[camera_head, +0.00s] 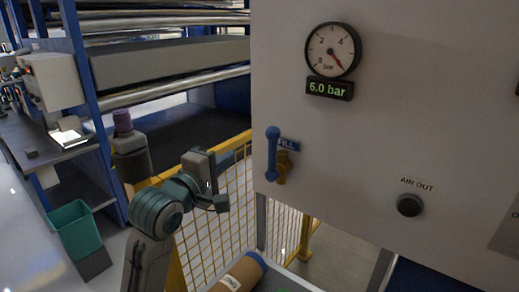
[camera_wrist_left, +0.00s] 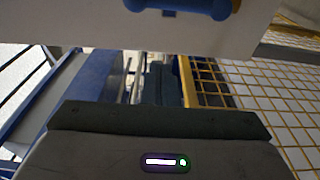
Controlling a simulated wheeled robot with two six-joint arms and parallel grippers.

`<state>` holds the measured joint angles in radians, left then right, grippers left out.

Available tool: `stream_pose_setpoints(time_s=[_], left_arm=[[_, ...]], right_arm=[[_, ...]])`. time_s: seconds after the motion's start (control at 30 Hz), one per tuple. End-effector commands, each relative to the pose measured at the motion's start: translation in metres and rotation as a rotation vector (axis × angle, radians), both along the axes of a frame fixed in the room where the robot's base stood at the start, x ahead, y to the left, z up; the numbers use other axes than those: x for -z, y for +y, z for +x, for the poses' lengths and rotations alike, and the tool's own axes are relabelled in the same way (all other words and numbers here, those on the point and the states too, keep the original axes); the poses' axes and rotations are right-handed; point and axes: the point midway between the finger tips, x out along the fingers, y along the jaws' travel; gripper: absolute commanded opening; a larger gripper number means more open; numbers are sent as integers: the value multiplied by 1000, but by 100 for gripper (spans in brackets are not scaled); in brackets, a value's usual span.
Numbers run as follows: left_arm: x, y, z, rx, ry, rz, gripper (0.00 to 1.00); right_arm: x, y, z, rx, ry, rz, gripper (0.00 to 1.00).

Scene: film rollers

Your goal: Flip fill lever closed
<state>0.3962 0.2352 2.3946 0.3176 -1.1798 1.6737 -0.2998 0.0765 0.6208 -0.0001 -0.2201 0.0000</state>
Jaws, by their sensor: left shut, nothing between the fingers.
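My right gripper is not in view.
A round gauge (camera_head: 333,50) above a 6.0 bar display (camera_head: 329,88) and an AIR OUT knob (camera_head: 410,205) are on the panel. A yellow mesh fence (camera_head: 213,232) stands behind my left arm. A brown roll (camera_head: 240,272) lies below.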

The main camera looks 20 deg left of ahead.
Motion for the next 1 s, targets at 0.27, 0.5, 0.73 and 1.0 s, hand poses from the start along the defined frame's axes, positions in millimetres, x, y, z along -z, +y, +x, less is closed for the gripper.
stream_pose_setpoints(time_s=[0.27, 0.5, 0.73, 1.0], left_arm=[[-1, -2, 12, 0, 3, -1, 0], [-3, -12, 57, 1, 5, -3, 0], [-3, -26, 98, 2, 3, -1, 0], [-1, -50, 80, 1, 2, -1, 0]], right_arm=[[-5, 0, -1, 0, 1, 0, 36], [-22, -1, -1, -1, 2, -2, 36], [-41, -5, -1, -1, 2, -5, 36], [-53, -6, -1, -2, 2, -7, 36]])
